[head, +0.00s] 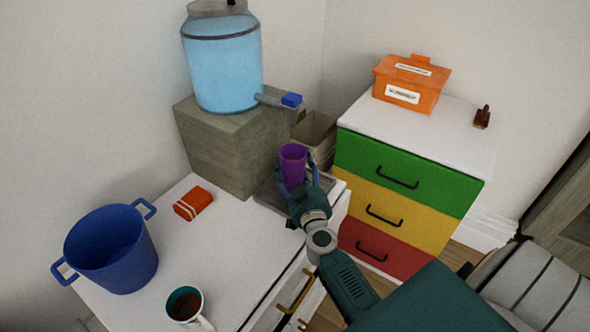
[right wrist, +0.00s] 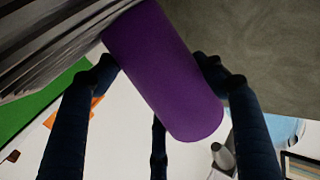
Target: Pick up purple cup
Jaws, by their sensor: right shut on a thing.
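The purple cup (head: 293,164) is above the grey tray at the far right corner of the white cabinet top, below the dispenser's spout. My right gripper (head: 298,180) is shut on the cup, with fingers on both sides of it. In the right wrist view the purple cup (right wrist: 165,72) sits tilted between the dark fingers of my right gripper (right wrist: 160,75). I cannot tell whether the cup's base touches the tray. My left gripper is not in view.
A blue water dispenser (head: 222,65) stands on a grey block (head: 225,150) behind the cup. A coloured drawer unit (head: 400,180) stands right, with an orange box (head: 410,83) on top.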

